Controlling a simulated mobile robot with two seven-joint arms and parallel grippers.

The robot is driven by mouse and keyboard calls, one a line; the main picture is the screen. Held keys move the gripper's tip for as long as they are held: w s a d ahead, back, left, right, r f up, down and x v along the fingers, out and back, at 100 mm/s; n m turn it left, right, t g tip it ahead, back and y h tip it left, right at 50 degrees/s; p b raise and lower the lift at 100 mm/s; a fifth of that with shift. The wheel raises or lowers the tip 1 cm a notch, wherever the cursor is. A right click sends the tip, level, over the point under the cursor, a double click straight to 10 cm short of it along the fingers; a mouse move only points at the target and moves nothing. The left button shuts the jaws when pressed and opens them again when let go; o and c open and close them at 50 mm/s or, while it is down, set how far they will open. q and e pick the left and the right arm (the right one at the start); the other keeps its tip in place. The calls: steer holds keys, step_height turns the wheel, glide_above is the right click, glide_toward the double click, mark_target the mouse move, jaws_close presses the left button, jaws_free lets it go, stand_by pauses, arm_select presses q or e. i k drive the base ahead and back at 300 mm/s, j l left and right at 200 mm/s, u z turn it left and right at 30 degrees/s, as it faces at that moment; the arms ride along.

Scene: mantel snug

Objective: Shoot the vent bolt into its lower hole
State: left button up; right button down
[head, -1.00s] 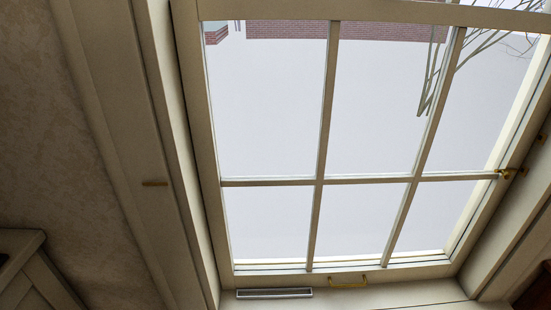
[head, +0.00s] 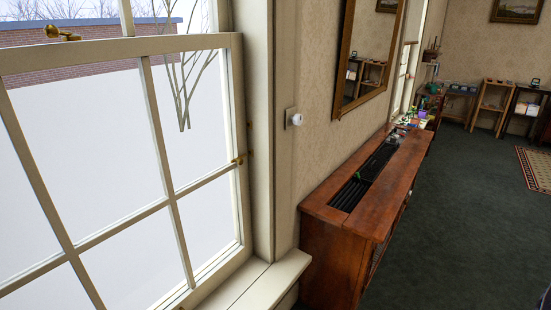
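The vent bolt (head: 239,159) is a small brass fitting on the right stile of the white window's lower sash (head: 236,95), in the head view. It lies close to the right jamb (head: 261,190), which has a small brass-coloured mark beside the bolt. The picture is too coarse to tell whether the bolt is drawn or shot, or which mark is the lower hole. The sash looks down, and a brass catch (head: 62,35) sits on its top rail. Neither of my grippers shows in the head view.
A white sill (head: 262,282) runs below the window. A wooden cabinet with a dark slotted top (head: 318,214) stands against the wall just right of it. A white round knob (head: 294,119) is on the wall between. Dark green carpet (head: 445,220) is open to the right.

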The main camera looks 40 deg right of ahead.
mark_target(239, 160)
steer(key=z, duration=0.9)
